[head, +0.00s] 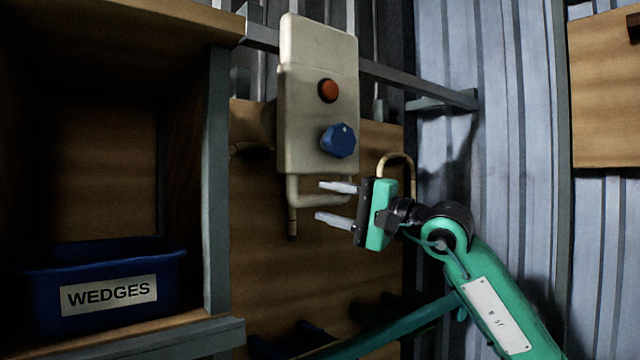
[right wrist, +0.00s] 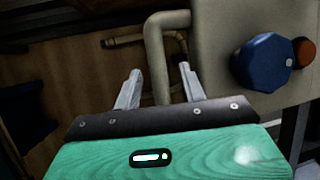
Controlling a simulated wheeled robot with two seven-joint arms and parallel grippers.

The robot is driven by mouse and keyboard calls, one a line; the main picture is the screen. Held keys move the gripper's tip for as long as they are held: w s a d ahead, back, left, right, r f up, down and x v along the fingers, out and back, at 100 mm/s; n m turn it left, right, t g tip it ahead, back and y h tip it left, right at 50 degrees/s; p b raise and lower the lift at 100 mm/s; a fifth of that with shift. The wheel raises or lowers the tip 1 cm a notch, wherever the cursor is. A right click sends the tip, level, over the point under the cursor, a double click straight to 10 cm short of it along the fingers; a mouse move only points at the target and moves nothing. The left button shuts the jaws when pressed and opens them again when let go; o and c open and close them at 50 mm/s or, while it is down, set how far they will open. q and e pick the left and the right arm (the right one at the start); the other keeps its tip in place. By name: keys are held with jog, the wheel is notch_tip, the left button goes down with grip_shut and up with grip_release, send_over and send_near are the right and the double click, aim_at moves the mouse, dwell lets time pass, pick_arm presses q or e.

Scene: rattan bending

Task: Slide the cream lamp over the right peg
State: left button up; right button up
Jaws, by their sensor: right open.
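I cannot make out a clear cream lamp or right peg. A cream upright box (head: 317,105) with a red button (head: 328,91) and a blue knob (head: 338,141) stands at centre. Under it is a cream bent handle bar (head: 292,190). My right gripper (head: 319,201) is open, its two pale fingers pointing left at the handle. In the right wrist view the blue knob (right wrist: 262,62) is at right, and the handle bar (right wrist: 154,55) shows between the fingertips (right wrist: 159,69). Whether they touch it I cannot tell. My left gripper is out of view.
A tan curved rod (head: 397,156) shows behind my right gripper. A blue bin marked WEDGES (head: 105,290) sits on a shelf at left, beside a grey post (head: 216,180). A wooden board (head: 330,260) is behind; a corrugated wall (head: 500,130) is at right.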

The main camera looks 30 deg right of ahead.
jog(key=shift+p+x, duration=0.35)
jog(key=shift+x, duration=0.75)
jog(key=shift+w+a, duration=0.1)
jog(key=shift+w, duration=0.15)
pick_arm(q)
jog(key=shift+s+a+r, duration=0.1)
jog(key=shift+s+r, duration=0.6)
pick_arm(e)
jog(key=shift+c, duration=0.2)
